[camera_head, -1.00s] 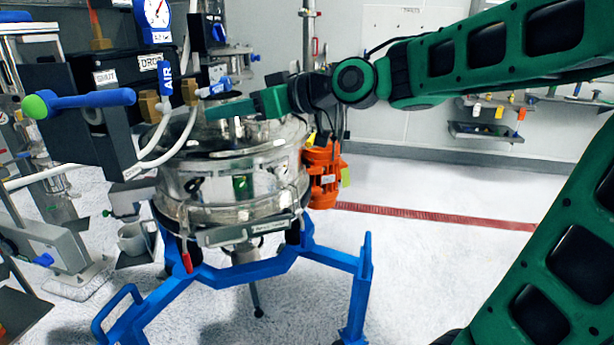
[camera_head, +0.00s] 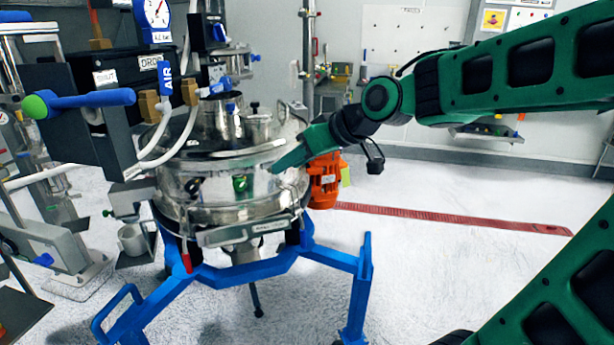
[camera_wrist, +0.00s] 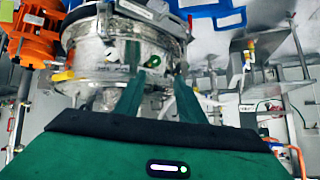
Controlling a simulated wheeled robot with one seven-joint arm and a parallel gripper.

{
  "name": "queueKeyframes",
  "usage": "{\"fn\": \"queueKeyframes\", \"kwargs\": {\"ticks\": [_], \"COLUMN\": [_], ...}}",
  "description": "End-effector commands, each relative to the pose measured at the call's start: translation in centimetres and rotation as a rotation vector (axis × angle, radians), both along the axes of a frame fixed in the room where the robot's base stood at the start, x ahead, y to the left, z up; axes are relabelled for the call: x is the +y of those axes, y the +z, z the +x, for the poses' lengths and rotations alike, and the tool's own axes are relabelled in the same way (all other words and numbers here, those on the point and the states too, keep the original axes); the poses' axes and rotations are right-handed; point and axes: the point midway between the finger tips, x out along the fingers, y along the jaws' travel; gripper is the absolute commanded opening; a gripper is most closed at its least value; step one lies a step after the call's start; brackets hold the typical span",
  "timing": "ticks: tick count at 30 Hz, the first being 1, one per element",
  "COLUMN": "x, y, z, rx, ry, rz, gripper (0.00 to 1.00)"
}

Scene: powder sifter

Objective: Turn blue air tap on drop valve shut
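The black drop valve box (camera_head: 70,120) hangs at the left of the head view, with white labels reading SHUT and DROP. A blue lever marked AIR (camera_head: 165,78) stands upright above a brass fitting (camera_head: 149,106) at its right side. Another brass fitting (camera_head: 190,92) beside it has a blue lever (camera_head: 213,87) lying roughly level. My gripper (camera_head: 280,164) is in front of the steel sifter's right side, well right of and below these taps. In the wrist view my gripper (camera_wrist: 157,84) has two green fingers apart with nothing between them. The AIR lever is not clear in that view.
The steel sifter (camera_head: 225,165) stands on a blue frame (camera_head: 240,268), with an orange motor (camera_head: 324,180) at its right. A blue bar with a green knob (camera_head: 36,106) sticks out before the valve box. White hoses (camera_head: 165,158) hang below the taps. Open floor lies right.

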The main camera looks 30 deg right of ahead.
Motion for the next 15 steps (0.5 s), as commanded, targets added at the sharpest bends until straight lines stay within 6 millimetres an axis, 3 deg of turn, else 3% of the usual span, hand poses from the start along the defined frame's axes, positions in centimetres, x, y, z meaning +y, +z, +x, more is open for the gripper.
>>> {"fn": "queueKeyframes", "kwargs": {"ticks": [7,15], "x": [-2.2,-3.1], "y": [-2.0,-2.8], "z": [-1.6,-2.2], "rx": [0.082,0.115], "ry": [-0.066,-0.094], "rz": [-0.022,-0.030], "gripper": [0.36,0.36]}}
